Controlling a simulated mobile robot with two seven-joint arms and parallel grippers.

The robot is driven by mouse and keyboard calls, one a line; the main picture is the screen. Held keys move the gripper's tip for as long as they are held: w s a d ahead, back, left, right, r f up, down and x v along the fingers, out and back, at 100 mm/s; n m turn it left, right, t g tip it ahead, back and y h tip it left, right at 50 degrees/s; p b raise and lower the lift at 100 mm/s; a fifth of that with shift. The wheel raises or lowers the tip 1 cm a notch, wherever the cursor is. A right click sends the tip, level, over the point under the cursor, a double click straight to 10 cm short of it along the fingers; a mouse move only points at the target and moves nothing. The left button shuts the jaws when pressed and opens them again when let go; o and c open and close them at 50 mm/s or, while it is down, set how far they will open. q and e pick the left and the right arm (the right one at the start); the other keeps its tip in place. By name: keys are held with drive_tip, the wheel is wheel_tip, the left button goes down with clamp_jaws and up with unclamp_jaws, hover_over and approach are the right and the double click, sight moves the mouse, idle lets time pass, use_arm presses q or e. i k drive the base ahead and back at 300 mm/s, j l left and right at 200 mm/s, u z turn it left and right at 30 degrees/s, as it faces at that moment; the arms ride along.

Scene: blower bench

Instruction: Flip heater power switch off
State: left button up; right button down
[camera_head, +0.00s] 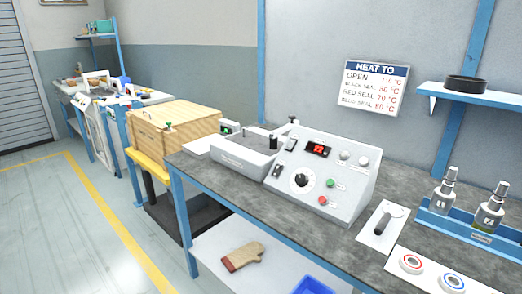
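A white sloped control box (345,185) stands on the dark bench top. Its panel has a lit red display (318,149), a black dial (301,180), a green button (330,183) and a red button (322,200). A dark rocker-like switch (291,145) sits at the panel's upper left, and another (277,171) at its lower left. The labels are too small to read, so I cannot tell which is the heater power switch, nor its position. Neither of my grippers is in view.
The bench (405,185) also holds a grey box unit (245,155) left of the panel, a white plate with a black-handled tool (381,226), and a blue rack (470,228) with bottles. Open floor lies at the left. A blue shelf (490,96) juts from the wall.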

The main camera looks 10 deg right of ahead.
sight(277, 169)
drive_tip(key=i+j+u, duration=0.1)
drive_tip(key=i, duration=0.95)
